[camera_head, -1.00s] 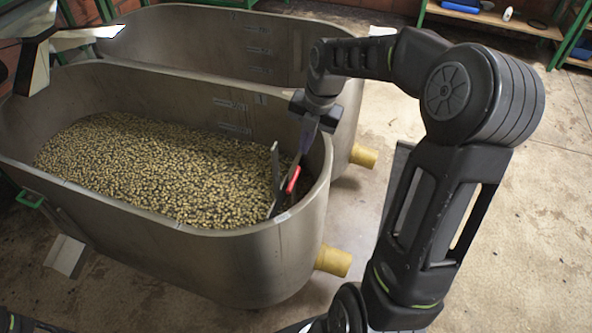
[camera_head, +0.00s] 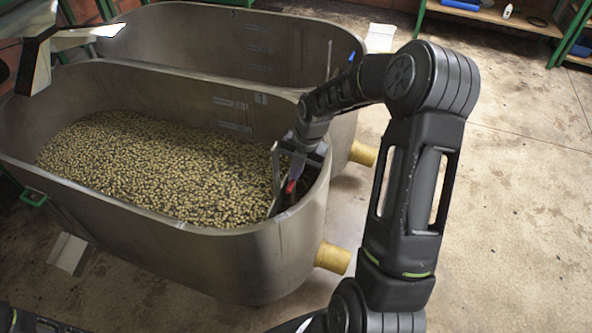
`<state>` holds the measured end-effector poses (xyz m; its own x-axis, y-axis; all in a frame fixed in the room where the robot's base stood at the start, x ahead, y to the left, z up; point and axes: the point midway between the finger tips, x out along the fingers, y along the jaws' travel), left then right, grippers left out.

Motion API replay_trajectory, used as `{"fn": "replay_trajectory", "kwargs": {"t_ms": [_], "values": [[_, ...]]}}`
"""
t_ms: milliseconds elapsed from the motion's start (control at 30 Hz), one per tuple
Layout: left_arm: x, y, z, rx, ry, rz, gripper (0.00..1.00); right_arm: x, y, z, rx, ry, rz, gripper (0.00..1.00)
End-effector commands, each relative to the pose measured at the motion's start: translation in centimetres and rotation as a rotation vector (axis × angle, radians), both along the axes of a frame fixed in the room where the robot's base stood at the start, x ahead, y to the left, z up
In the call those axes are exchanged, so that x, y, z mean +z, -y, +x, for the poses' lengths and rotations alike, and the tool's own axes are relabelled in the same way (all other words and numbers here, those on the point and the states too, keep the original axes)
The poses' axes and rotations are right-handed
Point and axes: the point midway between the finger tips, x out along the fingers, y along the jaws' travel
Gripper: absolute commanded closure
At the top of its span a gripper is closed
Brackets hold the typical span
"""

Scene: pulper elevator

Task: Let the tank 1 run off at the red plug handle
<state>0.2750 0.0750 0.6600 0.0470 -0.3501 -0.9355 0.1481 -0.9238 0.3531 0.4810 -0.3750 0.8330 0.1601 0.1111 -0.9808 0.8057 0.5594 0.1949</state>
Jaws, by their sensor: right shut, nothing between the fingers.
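Tank 1 (camera_head: 220,258) is the nearer grey tub, marked with a 1 on its inner far wall. Coffee cherries or beans (camera_head: 150,165) fill much of it, yellowish-green and dark. The red plug handle (camera_head: 291,186) shows as a small red piece inside the tub's right end, beside an upright grey plate (camera_head: 276,178). My right gripper (camera_head: 294,168) points down inside that end, just above and close to the red handle, and partly hides it. It is shut and holds nothing; I cannot tell whether it touches the handle. My left gripper is not in view.
A yellow outlet pipe (camera_head: 332,258) sticks out low at tank 1's right end. A second grey tub (camera_head: 190,22) stands behind, with its own yellow pipe (camera_head: 363,154). Green-framed shelves (camera_head: 490,17) stand at the back right. The floor on the right is clear.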

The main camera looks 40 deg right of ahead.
Motion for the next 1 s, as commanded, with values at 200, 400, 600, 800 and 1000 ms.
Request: {"fn": "replay_trajectory", "kwargs": {"t_ms": [200,400,600,800,1000], "values": [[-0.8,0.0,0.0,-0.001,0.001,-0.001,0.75,-1.0,0.0,0.0,0.000,-0.001,0.000,1.00],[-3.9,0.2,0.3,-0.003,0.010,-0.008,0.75,-5.4,0.0,0.0,-0.001,-0.002,0.001,1.00],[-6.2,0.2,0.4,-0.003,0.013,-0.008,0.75,-8.8,0.0,0.0,0.000,-0.001,0.001,1.00],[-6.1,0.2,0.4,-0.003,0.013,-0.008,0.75,-9.0,0.0,-0.1,0.000,-0.002,0.001,1.00],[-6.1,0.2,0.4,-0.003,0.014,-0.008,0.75,-9.2,-0.1,-0.2,0.001,-0.005,0.002,1.00]]}}
